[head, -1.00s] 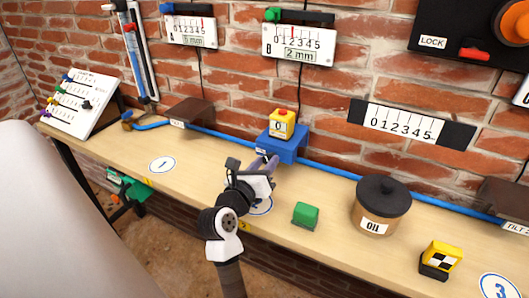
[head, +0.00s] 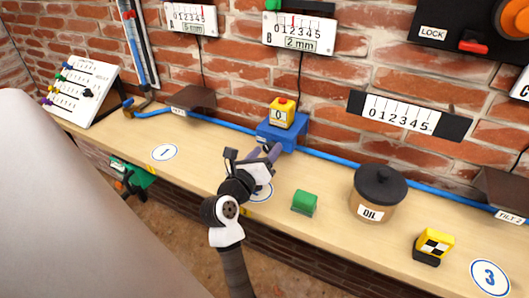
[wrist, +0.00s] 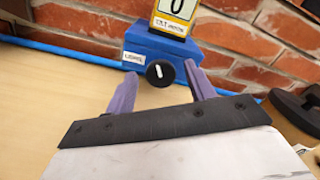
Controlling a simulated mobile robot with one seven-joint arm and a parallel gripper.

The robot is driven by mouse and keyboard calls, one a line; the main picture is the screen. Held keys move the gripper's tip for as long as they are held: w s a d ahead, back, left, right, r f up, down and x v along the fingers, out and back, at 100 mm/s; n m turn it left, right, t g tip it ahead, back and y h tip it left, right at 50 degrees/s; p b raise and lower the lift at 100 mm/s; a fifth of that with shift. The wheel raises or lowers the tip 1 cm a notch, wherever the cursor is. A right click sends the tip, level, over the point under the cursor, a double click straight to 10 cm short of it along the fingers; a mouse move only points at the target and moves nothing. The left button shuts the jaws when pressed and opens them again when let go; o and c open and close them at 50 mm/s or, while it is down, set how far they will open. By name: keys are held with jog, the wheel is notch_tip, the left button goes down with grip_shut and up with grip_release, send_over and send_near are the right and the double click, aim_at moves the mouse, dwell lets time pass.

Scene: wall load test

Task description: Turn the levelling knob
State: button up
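A round black knob (wrist: 160,73) with a white mark sits at the front of a blue block (wrist: 160,46). In the head view the blue block (head: 281,133) stands on the bench against the wall, and my gripper hides the knob. My gripper (wrist: 161,78) is open, with one purple finger on each side of the knob. Gaps show between the fingers and the knob. In the head view my gripper (head: 272,151) points at the block's front. A yellow unit (head: 282,113) reading 0, with a red top, sits on the block.
A green block (head: 304,202), an oil pot (head: 378,194) with a black lid and a yellow-black checkered block (head: 434,246) stand to the right. A blue pipe (head: 345,161) runs along the wall. Wall gauge B (head: 299,33) shows 2 mm. The bench left of my gripper is mostly clear.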

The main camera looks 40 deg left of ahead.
jog(key=b+v, duration=0.3)
jog(key=v, duration=1.1)
